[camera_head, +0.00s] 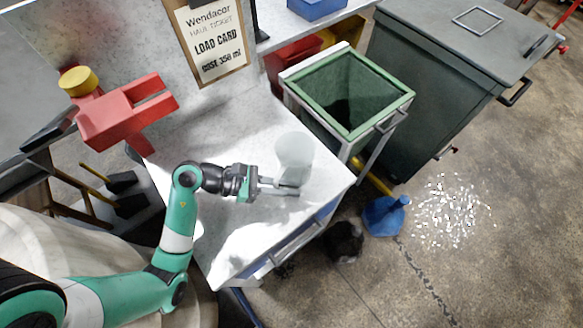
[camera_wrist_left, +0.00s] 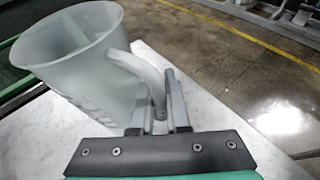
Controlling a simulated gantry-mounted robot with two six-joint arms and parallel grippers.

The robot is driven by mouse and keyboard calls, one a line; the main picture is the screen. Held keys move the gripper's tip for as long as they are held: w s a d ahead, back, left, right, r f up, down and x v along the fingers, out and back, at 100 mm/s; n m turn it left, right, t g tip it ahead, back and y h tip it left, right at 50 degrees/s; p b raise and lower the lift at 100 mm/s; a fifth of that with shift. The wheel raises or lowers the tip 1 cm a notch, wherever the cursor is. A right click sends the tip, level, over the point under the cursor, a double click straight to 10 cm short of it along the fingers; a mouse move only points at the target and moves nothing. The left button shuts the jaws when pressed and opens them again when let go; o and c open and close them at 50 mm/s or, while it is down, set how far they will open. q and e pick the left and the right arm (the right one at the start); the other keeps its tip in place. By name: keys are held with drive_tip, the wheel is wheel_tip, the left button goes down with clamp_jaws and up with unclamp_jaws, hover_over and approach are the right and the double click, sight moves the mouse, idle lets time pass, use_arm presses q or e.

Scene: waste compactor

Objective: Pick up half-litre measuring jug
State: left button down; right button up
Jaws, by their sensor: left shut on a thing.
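The half-litre measuring jug (camera_head: 294,155) is a frosted, translucent cup near the right end of the white worktop (camera_head: 228,235). It also shows in the left wrist view (camera_wrist_left: 75,65), upright or nearly so, with its handle (camera_wrist_left: 146,72) toward my gripper. My left gripper (camera_head: 283,187) reaches it from the left. In the left wrist view its fingers (camera_wrist_left: 160,108) are shut on the lower part of the handle. I cannot tell whether the jug's base touches the worktop. My right gripper is not in view.
A green-rimmed open bin (camera_head: 345,90) stands just behind the worktop's right end, with a large dark lidded container (camera_head: 440,60) beyond. A red vise-like device (camera_head: 125,112) is at the left. A load card (camera_head: 210,38) stands behind. A blue dustpan (camera_head: 385,215) and white scraps (camera_head: 450,210) lie on the floor.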

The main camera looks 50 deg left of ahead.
use_arm(q)
drive_tip(key=s+r+p, duration=0.8)
drive_tip(key=s+r, duration=0.5)
drive_tip(key=s, duration=0.1)
drive_tip(key=shift+a, duration=0.4)
